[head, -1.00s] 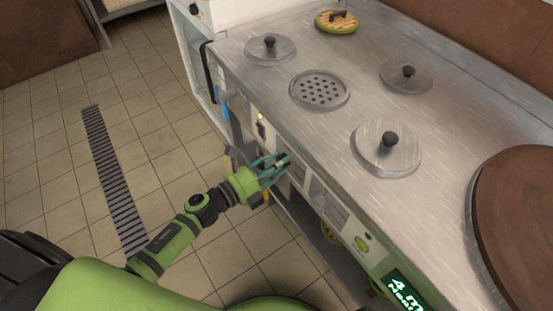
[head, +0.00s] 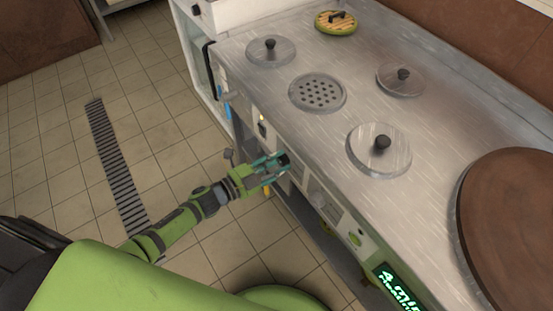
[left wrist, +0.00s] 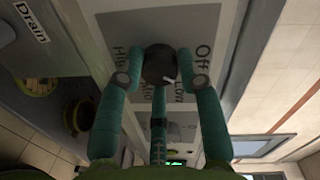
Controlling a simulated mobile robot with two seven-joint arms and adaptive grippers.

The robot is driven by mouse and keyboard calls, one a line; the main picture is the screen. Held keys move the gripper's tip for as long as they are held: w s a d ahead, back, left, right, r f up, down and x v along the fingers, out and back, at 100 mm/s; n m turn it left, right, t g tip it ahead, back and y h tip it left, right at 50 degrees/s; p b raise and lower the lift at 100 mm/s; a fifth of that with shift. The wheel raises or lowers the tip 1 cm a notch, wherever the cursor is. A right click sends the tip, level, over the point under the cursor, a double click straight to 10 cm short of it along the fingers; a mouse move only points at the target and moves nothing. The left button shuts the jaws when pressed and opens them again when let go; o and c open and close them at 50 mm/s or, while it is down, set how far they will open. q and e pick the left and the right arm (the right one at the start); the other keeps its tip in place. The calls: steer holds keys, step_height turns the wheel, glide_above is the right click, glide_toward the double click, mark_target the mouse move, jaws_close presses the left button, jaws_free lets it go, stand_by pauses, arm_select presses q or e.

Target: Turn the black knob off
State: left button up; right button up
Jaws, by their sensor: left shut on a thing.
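The black knob (left wrist: 159,64) sits on a grey panel (left wrist: 205,40) at the top middle of the left wrist view. Around it are the labels Off, Low, Mid and High. A small white mark on the knob points toward Low. My left gripper (left wrist: 160,72) has its teal fingers on both sides of the knob and is shut on it. In the head view my left gripper (head: 274,166) is at the front face of the metal counter (head: 235,70), and the fingers partly hide the knob. My right gripper is not in view.
Several round lids, one of them here (head: 378,148), and a perforated drain plate (head: 318,92) are on the counter top. A large brown disc (head: 510,215) is at the right. A green display (head: 398,287) is on the front face.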

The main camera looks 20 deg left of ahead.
arm_select(q)
steer(key=n, duration=0.2)
steer(key=shift+r+n+p, duration=0.1)
steer(key=shift+n+p, duration=0.25)
steer(key=shift+n, duration=0.65)
steer(key=shift+n+h+p, duration=0.3)
steer(key=shift+n, duration=0.9)
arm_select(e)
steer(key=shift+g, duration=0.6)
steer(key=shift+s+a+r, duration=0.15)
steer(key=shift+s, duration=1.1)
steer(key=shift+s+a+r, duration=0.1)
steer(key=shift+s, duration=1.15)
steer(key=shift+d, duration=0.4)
arm_select(q)
steer(key=o, duration=1.1)
steer(key=shift+o, duration=0.2)
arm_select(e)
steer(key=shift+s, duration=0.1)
